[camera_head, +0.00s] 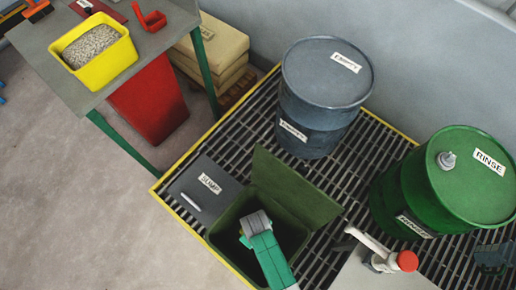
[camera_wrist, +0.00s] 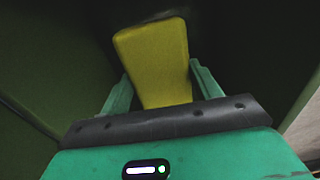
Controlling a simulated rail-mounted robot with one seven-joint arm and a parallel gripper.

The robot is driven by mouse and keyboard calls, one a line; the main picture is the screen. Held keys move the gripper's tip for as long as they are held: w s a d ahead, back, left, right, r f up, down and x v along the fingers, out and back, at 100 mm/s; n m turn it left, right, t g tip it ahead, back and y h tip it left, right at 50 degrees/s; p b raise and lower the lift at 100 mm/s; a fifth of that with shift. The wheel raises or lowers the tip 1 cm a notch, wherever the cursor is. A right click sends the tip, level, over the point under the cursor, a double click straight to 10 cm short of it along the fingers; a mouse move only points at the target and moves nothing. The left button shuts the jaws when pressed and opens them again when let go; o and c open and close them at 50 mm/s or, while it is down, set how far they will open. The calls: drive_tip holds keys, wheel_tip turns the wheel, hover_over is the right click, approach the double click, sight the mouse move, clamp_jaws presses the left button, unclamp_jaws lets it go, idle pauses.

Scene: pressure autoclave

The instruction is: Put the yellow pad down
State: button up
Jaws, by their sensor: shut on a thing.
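The yellow pad (camera_wrist: 153,62) shows in the wrist view between the two green fingers of my gripper (camera_wrist: 160,86), which is shut on it. The pad points away from the palm toward a dark interior. In the head view my gripper reaches down into an open dark green bin (camera_head: 218,243) set at the grating's front edge. The bin's lid (camera_head: 296,187) stands open at the back. In the wrist view the bin's green wall (camera_wrist: 45,75) shows at the left. I cannot tell whether the pad touches the bin's floor.
A grey sump cover (camera_head: 205,190) lies left of the bin. A blue-grey drum (camera_head: 325,95) stands behind, and a green rinse drum (camera_head: 440,185) stands right. A red-capped fitting (camera_head: 405,261) is near the bin's right side. A table with a yellow tub (camera_head: 98,62) is at upper left.

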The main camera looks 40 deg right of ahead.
drive_tip(key=shift+s+f, duration=0.45)
drive_tip(key=shift+f, duration=0.25)
drive_tip(key=shift+w+f+b, duration=0.1)
drive_tip(key=shift+f+b, duration=2.85)
drive_tip(key=shift+f, duration=2.15)
drive_tip(key=o, duration=1)
drive_tip(key=shift+r, duration=0.15)
wheel_tip(320, 180, up, 12)
drive_tip(key=p, duration=0.6)
drive_tip(key=shift+d+p, duration=0.1)
drive_tip(key=shift+p, duration=0.2)
